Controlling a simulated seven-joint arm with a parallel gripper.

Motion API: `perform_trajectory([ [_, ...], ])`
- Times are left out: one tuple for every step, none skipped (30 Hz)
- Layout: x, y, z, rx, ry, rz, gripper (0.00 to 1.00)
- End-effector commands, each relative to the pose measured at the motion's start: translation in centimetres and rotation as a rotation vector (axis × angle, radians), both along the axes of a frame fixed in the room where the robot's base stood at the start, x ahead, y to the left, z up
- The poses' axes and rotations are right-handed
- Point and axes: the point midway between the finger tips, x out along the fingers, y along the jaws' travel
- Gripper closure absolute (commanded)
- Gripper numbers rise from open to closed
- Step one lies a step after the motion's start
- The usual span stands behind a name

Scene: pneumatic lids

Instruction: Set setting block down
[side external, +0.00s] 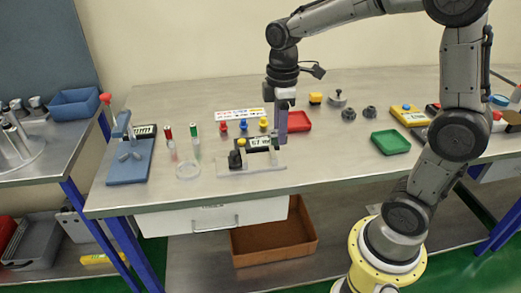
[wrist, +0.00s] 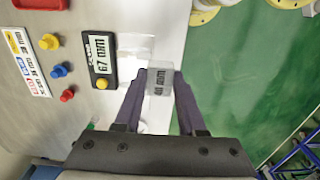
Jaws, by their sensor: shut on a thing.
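The setting block (wrist: 160,82) is a small grey block with a dark mm marking, which is too small to read surely. My gripper (wrist: 160,95) is shut on it, one dark finger on each side. In the side external view my gripper (side external: 282,138) points down at the right end of a pale flat fixture (side external: 240,168) near the front of the table. The block is hard to make out there, and I cannot tell whether it touches the surface.
A black display unit reading 67 mm (wrist: 103,60), with a yellow knob, stands left of the block. A red tray (side external: 298,122) lies behind my gripper and a green tray (side external: 391,142) to the right. Several coloured knobs stand behind. The table front between fixture and green tray is clear.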

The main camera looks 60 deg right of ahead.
Motion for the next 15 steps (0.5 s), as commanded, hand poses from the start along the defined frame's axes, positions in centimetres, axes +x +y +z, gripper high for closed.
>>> perform_trajectory([
  [1.2, -0.2, -0.6, 0.000, 0.003, 0.000, 1.00],
  [1.7, -0.2, -1.1, 0.000, 0.003, 0.000, 1.00],
  [2.2, -0.3, -1.8, 0.001, 0.004, 0.000, 1.00],
  [2.7, -0.3, -2.4, 0.000, 0.003, 0.000, 1.00],
  [3.0, -0.4, -2.9, 0.000, 0.003, -0.001, 1.00],
  [3.6, -0.5, -3.5, 0.001, 0.002, -0.001, 1.00],
  [3.9, -0.5, -3.9, 0.000, 0.001, -0.001, 1.00],
  [4.3, -0.5, -4.3, 0.000, 0.001, -0.001, 1.00],
  [4.6, -0.6, -4.7, 0.000, 0.000, -0.001, 1.00],
  [4.8, -0.6, -4.9, 0.000, 0.000, -0.001, 1.00],
  [5.0, -0.6, -5.1, 0.000, 0.000, -0.001, 1.00],
  [5.1, -0.6, -5.3, 0.000, -0.001, -0.001, 1.00],
  [5.3, -0.7, -5.4, 0.000, -0.001, -0.001, 1.00],
  [5.4, -0.7, -5.5, -0.001, -0.002, -0.001, 1.00],
  [5.6, -0.7, -5.8, -0.001, -0.002, -0.001, 1.00],
])
